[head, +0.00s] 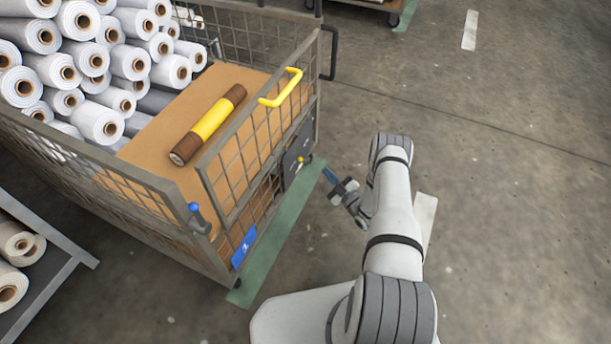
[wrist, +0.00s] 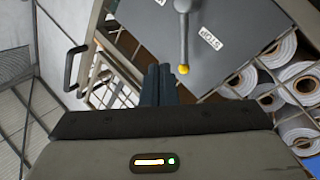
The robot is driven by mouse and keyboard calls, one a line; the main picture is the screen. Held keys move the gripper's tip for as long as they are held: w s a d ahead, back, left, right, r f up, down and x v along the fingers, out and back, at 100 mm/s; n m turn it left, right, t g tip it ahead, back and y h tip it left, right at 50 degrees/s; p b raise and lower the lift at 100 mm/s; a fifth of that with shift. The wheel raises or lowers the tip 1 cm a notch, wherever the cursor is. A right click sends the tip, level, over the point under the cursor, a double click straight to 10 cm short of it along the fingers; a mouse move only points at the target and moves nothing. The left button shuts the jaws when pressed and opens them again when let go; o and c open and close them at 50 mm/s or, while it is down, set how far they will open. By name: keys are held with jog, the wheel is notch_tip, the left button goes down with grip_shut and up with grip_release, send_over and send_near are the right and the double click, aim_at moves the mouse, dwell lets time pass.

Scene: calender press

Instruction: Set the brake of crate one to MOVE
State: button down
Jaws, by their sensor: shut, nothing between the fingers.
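Crate one is a wire-mesh crate (head: 215,180) with a blue tag (head: 243,247) low on its near side. Its dark brake plate (head: 298,152) faces my arm, and the plate fills the top of the wrist view (wrist: 230,50). A grey brake lever (wrist: 182,35) with a yellow knob (wrist: 183,69) lies across the plate. A white label (wrist: 211,37) beside the lever is too small to read surely. My gripper (head: 327,174) is shut and empty, just off the plate. In the wrist view its fingertips (wrist: 158,70) appear left of the knob, apparently apart from it.
The crate holds white rolls (head: 100,60) and a brown roll with a yellow band (head: 208,125). A yellow handle (head: 283,88) and a blue-knobbed latch (head: 195,208) are on its gate. A rack with rolls (head: 15,250) stands at left. Floor at right is clear.

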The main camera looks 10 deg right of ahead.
aim_at(302, 159)
jog(key=s+f+t+b, duration=0.1)
jog(key=s+f, duration=0.4)
jog(key=s, duration=0.1)
jog(key=shift+s+a+f+t+y, duration=0.25)
jog(key=shift+a+f+t+y, duration=0.1)
jog(key=shift+t+y, duration=0.05)
jog(key=shift+w+b, duration=0.15)
jog(key=shift+b, duration=0.2)
jog(key=b+x, duration=0.6)
jog(key=x, duration=0.8)
